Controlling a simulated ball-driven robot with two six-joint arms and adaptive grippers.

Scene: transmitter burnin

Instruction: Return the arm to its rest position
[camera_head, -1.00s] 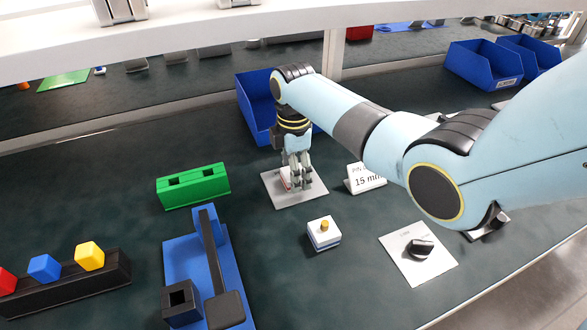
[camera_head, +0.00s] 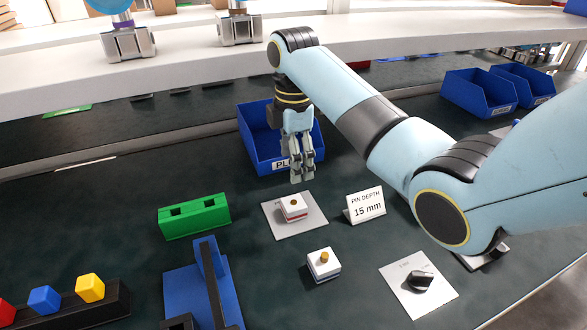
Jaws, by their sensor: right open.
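My right gripper (camera_head: 301,175) is in the middle of the head view, pointing down, open and empty. It is above and slightly behind a small white block (camera_head: 292,209) with a dark reddish top spot, and apart from it. That block sits on a light grey plate (camera_head: 283,230) on the dark green bench. My right arm (camera_head: 345,95) reaches in from the right, its elbow raised. My left gripper does not show.
Around the plate are a blue bin (camera_head: 250,130), a "PIN DEPTH 15 mm" sign (camera_head: 365,206), a white block with a yellow knob (camera_head: 323,264), a green two-slot block (camera_head: 194,216), a blue fixture (camera_head: 183,290) and a plate with a black knob (camera_head: 418,282). A white shelf (camera_head: 180,55) crosses behind.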

